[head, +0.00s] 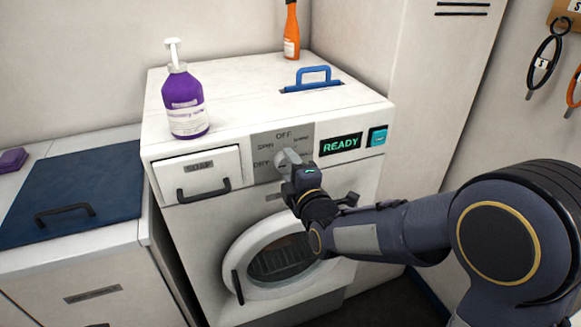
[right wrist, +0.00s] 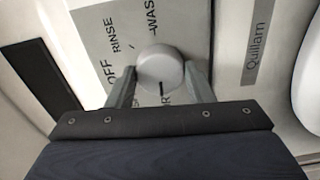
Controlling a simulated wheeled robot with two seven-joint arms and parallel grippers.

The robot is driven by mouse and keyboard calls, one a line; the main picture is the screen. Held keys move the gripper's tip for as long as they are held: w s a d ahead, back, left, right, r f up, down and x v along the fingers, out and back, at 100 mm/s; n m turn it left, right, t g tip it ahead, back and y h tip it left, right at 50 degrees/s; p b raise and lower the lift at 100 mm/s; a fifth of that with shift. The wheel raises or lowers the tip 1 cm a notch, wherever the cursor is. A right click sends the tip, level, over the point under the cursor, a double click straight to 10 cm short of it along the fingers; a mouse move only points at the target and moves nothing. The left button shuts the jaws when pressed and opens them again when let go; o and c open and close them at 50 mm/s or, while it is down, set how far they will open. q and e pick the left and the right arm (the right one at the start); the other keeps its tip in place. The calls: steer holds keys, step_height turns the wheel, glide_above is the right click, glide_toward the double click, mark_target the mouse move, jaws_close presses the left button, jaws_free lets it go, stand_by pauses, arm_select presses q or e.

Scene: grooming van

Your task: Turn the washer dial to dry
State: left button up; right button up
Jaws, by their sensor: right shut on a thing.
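The washer (head: 160,140) stands against the back wall with a grey dial panel on its front. The panel reads OFF at the top, with SPIN and DRY on its left side. My right gripper (head: 292,170) reaches the pale round dial (head: 284,157) from the front right. In the right wrist view, its two fingers stand on either side of the dial (right wrist: 160,70), shut on it. The dial's dark pointer line points down toward a partly hidden label ending in RY. OFF, RINSE and WASH show around the dial. My left gripper is not in view.
A READY display (head: 341,143) and a teal button (head: 377,136) sit right of the dial. The soap drawer (head: 205,172) is left, and the round door (head: 240,250) below. A purple pump bottle (head: 185,105), an orange bottle (head: 291,35) and a blue handle (head: 313,78) are on top.

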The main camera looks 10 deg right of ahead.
steer(key=shift+n, duration=0.5)
steer(key=o, duration=1)
steer(key=shift+c, duration=0.2)
steer(key=v, duration=0.7)
steer(key=shift+s, duration=0.4)
steer(key=shift+d, duration=0.15)
